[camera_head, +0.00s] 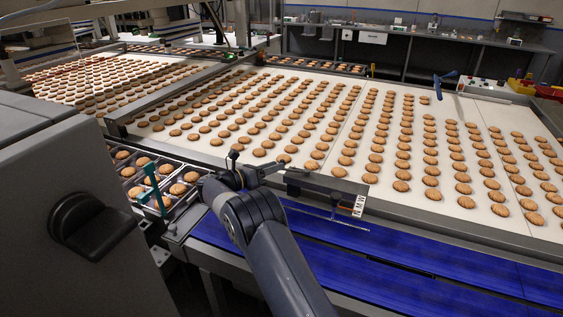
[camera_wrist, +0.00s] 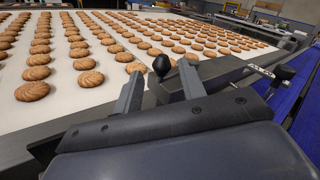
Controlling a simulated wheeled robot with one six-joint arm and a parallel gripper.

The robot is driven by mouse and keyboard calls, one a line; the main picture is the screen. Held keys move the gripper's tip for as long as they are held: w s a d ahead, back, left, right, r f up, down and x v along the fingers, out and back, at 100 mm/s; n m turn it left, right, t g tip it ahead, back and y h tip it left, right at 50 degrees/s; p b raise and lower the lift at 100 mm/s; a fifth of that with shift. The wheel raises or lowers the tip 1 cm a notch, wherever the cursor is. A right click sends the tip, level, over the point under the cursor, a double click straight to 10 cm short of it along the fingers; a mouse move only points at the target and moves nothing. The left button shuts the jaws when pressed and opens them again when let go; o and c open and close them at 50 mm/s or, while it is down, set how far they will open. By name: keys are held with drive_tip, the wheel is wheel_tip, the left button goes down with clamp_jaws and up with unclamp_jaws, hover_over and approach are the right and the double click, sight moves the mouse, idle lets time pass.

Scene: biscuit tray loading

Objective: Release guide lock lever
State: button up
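The lock lever shows in the wrist view as a black rounded knob (camera_wrist: 161,65) on a short stem. It stands between the two grey fingers of my gripper (camera_wrist: 160,74), with a visible gap on each side. My gripper is open. The lever's lower part is hidden behind the gripper body. A dark grey guide plate (camera_wrist: 213,72) runs behind the right finger. In the head view, my gripper (camera_head: 250,172) is at the near edge of the biscuit conveyor, by the left end of the guide plate (camera_head: 312,184). The lever is hard to separate from my gripper there.
A white conveyor belt (camera_head: 335,103) carries rows of biscuits beyond my gripper. A blue belt (camera_head: 400,255) runs along the near side. A biscuit tray (camera_head: 172,160) and a teal bracket (camera_head: 154,190) are left of my gripper. A grey machine housing (camera_head: 60,230) fills the near left.

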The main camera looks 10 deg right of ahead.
drive_tip(key=shift+p+x, duration=0.3)
drive_tip(key=shift+x, duration=1.55)
drive_tip(key=shift+s, duration=0.1)
drive_tip(key=shift+c, duration=0.6)
clamp_jaws()
